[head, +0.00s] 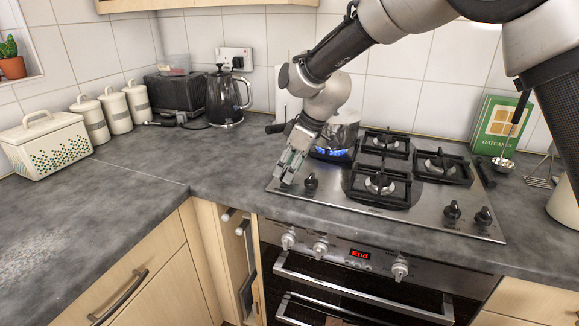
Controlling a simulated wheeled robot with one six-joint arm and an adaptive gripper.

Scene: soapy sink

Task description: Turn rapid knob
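The gas hob (345,200) is set in the grey worktop, with black knobs along its front. One knob (310,182) stands upright at the front left. Two more, a knob (452,209) and an outer knob (484,216), stand at the front right. No label is readable, so I cannot tell which is the rapid knob. My gripper (286,179) points down over the hob's front left corner, just left of the left knob and apart from it in the picture. Its fingers are too small to show whether they are open. It may hide part of the hob there.
A pot (343,135) sits on the back left burner, with blue flame (332,153) under it. A black kettle (226,98) stands behind left. A ladle (503,165) and green box (499,122) are at right. The left worktop is mostly clear.

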